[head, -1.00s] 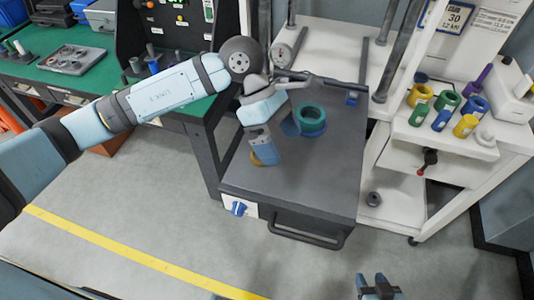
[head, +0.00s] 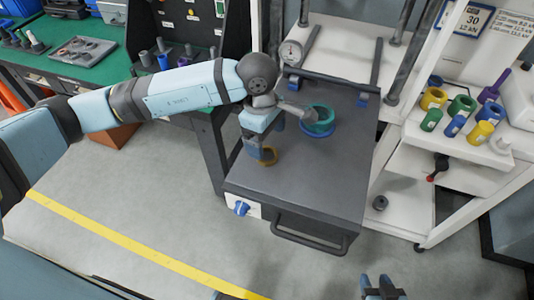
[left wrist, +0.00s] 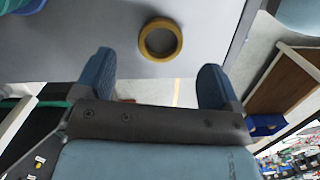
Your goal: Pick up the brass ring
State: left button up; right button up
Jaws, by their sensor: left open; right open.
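The brass ring (head: 267,156) lies flat on the dark grey cart top (head: 310,187), near its left edge. In the left wrist view the whole brass ring (left wrist: 147,42) shows beyond my fingertips, roughly centred between them. My left gripper (head: 259,155) is above and beside the ring in the head view, partly covering it. In the left wrist view my left gripper (left wrist: 156,75) is open with nothing between its fingers. My right gripper (head: 383,286) is open and empty at the bottom of the head view, low in front of the cart.
A white shelf (head: 465,140) with several coloured rings and cylinders stands right. The cart's front is clear.

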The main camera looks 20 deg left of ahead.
aim_at(267, 158)
pick_arm(q)
notch_tip(267, 158, down, 4)
jog(key=shift+s+f+p, duration=0.15)
jog(key=shift+f+p, duration=0.05)
jog(key=shift+p, duration=0.25)
jog(key=shift+f, duration=0.3)
jog(key=c, duration=1.1)
jog(key=shift+r, duration=0.15)
